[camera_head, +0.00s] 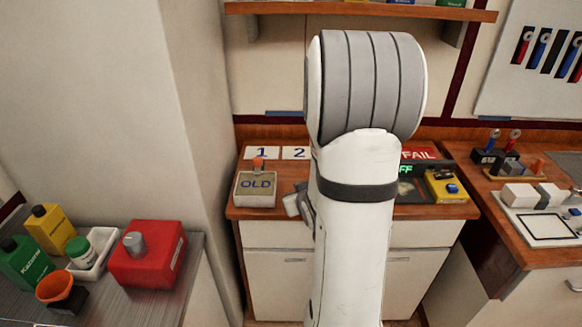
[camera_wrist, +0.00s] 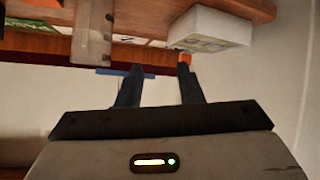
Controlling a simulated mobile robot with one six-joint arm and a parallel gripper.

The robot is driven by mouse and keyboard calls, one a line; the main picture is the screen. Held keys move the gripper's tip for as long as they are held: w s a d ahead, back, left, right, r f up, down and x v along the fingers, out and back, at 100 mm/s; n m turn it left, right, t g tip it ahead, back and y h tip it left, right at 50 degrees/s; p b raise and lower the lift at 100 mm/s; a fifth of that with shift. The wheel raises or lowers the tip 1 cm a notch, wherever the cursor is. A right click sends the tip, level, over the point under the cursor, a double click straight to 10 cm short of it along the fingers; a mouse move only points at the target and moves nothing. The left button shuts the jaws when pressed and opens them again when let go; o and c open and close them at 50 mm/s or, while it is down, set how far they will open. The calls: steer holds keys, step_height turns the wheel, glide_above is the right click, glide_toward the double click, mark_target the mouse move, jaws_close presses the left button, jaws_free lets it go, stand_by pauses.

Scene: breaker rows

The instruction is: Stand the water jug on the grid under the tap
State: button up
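I cannot make out the water jug, the grid or the tap in either view. My arm stands across the middle of the head view and hides part of the counter behind it. My gripper (camera_wrist: 156,76) shows in the wrist view with its two dark fingers apart and nothing seen between them. A pale, see-through upright thing (camera_wrist: 93,35) stands beyond the left finger; I cannot tell what it is. A white box (camera_wrist: 208,27) with an orange part is near the right fingertip; I cannot tell if they touch.
The wooden counter (camera_head: 238,213) holds a box marked OLD (camera_head: 256,190), number cards and a yellow box (camera_head: 446,187). A red can (camera_head: 148,255) and bottles stand on the left bench. The right counter holds a white tray (camera_head: 538,222). A shelf (camera_head: 360,9) runs above.

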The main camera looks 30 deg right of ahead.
steer(key=s+d+f+m+t+h, duration=0.3)
steer(key=s+d+f+t, duration=0.3)
steer(key=d, duration=0.2)
steer(key=shift+f+b+x, duration=0.15)
steer(key=shift+b+x, duration=0.4)
steer(key=shift+x, duration=0.75)
steer(key=shift+f+b+x, duration=0.2)
steer(key=shift+b+x, duration=0.3)
steer(key=shift+x, duration=0.85)
steer(key=shift+f+b+x, duration=0.15)
steer(key=shift+b+x, duration=0.4)
steer(key=shift+x, duration=0.75)
steer(key=shift+d, duration=0.1)
jaws_close()
